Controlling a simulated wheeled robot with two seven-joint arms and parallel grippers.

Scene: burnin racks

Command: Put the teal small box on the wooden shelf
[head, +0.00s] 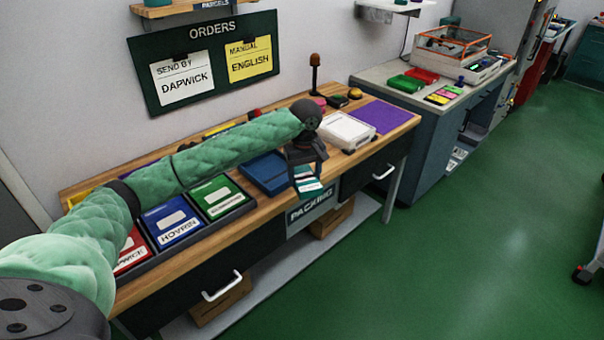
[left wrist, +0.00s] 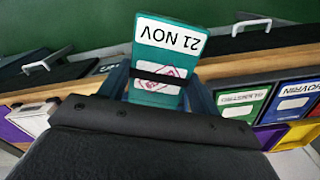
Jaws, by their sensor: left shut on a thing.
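The teal small box (head: 309,189) hangs from my left gripper (head: 308,166), over the front edge of the packing bench. In the left wrist view the teal box (left wrist: 170,50) shows a white "21 NOV" label and a dark band across it; the gripper (left wrist: 160,88) is shut on it. The wooden shelf (head: 184,10), marked "PARCELS", is on the wall at the top of the head view, partly cut off. A teal item stands on its left part. My right gripper is not in view.
The bench (head: 262,222) carries red, blue and green labelled bins, a blue tray (head: 258,170), a white box (head: 346,131) and a purple mat (head: 382,116). An orders board (head: 207,82) hangs below the shelf. Green floor (head: 440,250) is clear in front.

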